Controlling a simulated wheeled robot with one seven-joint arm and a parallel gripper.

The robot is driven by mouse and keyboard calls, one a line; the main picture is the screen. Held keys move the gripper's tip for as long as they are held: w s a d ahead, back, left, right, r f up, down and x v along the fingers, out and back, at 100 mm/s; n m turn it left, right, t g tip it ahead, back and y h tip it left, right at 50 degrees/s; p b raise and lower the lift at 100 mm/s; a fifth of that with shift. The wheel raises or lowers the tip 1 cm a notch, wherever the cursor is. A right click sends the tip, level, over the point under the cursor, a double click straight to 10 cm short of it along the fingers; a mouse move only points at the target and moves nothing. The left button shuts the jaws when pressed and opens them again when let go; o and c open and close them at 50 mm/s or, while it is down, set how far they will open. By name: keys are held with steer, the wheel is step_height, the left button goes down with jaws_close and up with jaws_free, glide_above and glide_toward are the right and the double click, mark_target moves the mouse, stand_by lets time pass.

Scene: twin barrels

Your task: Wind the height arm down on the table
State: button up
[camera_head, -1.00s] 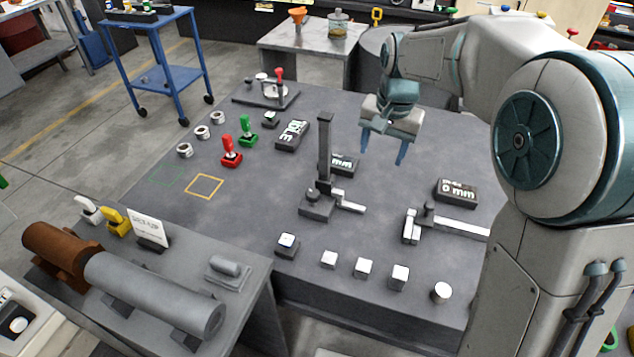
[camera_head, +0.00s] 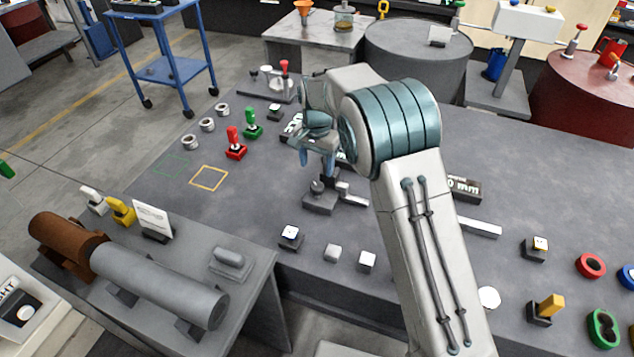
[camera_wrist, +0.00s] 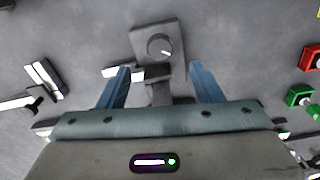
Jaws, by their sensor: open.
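The height gauge stands in the middle of the grey table, a dark base (camera_head: 317,205) with a round knob (camera_head: 318,186) on top and a light bar, the height arm (camera_head: 352,199), at its right. Its upright post is mostly hidden behind my gripper in the head view. My gripper (camera_head: 316,161) is open, fingers pointing down, above and just behind the base. In the wrist view, the knob (camera_wrist: 160,47) lies ahead of the fingertips, the post (camera_wrist: 159,92) shows between my gripper's fingers (camera_wrist: 161,78), and the height arm (camera_wrist: 123,72) is partly behind one finger. I see no contact.
A red lever (camera_head: 235,144) and green lever (camera_head: 252,124) stand left of the gauge. Small blocks (camera_head: 333,253) lie in front. A "mm" display (camera_head: 464,188) and a long bar (camera_head: 480,227) are right, partly behind my arm.

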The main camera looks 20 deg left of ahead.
mark_target(317, 186)
step_height(317, 186, down, 8)
steer(key=shift+f+p, duration=0.15)
steer(key=shift+p, duration=0.35)
steer(key=c, duration=1)
